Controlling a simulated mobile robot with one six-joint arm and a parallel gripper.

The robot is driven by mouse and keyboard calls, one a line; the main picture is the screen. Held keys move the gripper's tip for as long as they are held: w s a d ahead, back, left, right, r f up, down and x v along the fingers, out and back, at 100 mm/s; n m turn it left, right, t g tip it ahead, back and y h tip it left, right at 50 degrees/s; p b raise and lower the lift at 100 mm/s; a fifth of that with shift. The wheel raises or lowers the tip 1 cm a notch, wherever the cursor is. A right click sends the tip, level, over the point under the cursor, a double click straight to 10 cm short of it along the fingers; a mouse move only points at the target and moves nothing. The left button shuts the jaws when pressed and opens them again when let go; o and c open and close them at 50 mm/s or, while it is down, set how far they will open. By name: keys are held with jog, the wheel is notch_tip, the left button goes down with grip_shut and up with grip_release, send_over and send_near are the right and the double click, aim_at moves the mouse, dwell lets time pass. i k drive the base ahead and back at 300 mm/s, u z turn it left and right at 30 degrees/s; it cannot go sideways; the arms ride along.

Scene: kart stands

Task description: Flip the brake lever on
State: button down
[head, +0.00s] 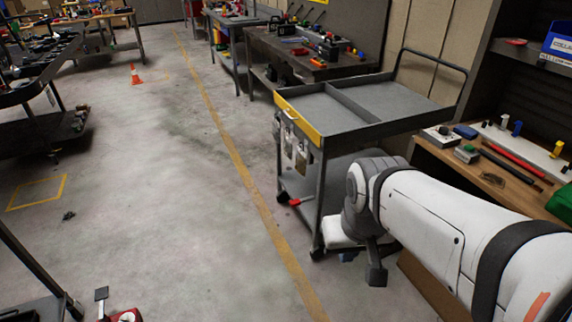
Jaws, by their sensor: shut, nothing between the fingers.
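A grey two-tray cart (385,106) with a yellow front edge stands right of the middle. A small red lever (296,201) shows low at its front left, by the caster and under the bottom shelf edge. It is too small to tell whether it is up or down. My white arm reaches in from the right. My gripper (375,274) hangs below its grey wrist, in front of the cart's lower right side, to the right of the red lever and apart from it. It looks shut and empty; the wrist partly hides it.
A wooden workbench (500,188) with tools stands at the right, close to my arm. Another bench (300,52) stands behind the cart. A red object (127,315) is cut off at the bottom left.

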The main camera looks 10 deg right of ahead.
aim_at(294, 203)
jog(key=u, duration=0.1)
jog(key=i, duration=0.9)
jog(key=z, duration=0.1)
